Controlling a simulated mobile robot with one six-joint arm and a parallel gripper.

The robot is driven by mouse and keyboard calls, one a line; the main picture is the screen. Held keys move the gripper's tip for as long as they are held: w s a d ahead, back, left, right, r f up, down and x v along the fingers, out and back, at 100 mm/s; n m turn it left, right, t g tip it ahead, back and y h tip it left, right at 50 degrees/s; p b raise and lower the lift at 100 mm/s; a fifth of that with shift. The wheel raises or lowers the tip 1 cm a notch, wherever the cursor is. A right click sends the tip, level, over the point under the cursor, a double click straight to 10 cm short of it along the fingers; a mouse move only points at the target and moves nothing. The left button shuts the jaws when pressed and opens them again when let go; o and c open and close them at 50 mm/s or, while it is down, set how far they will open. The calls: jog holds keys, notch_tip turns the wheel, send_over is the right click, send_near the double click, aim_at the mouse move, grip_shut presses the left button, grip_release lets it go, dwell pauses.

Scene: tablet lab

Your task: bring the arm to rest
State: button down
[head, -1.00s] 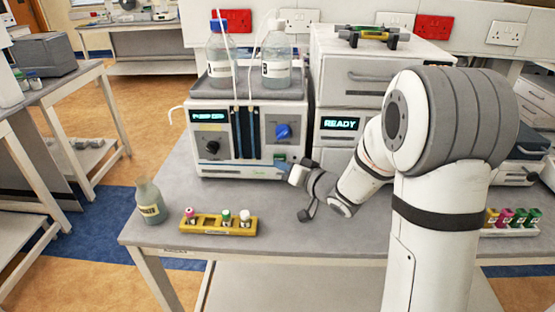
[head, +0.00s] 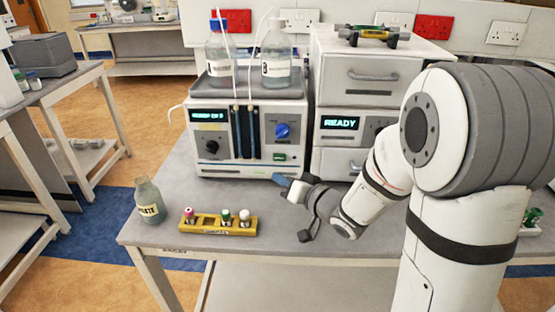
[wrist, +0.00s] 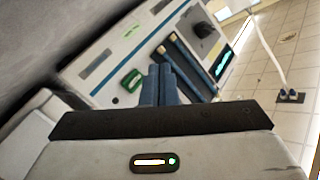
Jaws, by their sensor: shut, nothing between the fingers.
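My gripper (head: 284,181) is shut and empty, in front of the lower right of the pump machine in the head view. Its blue fingers are pressed together in the wrist view (wrist: 160,84), apart from the machine as far as I can tell. The pump machine (head: 214,158) has a lit display, a black knob, a blue knob and a green switch (head: 280,157). The green switch also shows in the wrist view (wrist: 131,81), left of my fingertips. My arm reaches in from the right of the head view.
A yellow rack (head: 208,229) with several capped vials and a waste bottle (head: 150,201) stand at the table's front left. Two bottles stand on the machine. A drawer unit (head: 372,77) with a READY display stands right of it.

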jog(key=s+d+r+m+g+h+p, duration=0.1)
jog(key=s+d+h, duration=0.2)
jog(key=d+h, duration=0.35)
jog(key=s+d+r+m+g+h, duration=0.1)
jog(key=s+d+h, duration=0.1)
jog(key=d+h, duration=0.45)
jog(key=s+d+g+y, duration=0.1)
jog(key=s+g, duration=0.6)
jog(key=s, duration=1.1)
jog(key=shift+d+r+n+y+p, duration=0.2)
jog(key=shift+d+n+y+p, duration=0.15)
jog(key=shift+d+n+y, duration=0.1)
jog(key=c, duration=2.1)
grip_release()
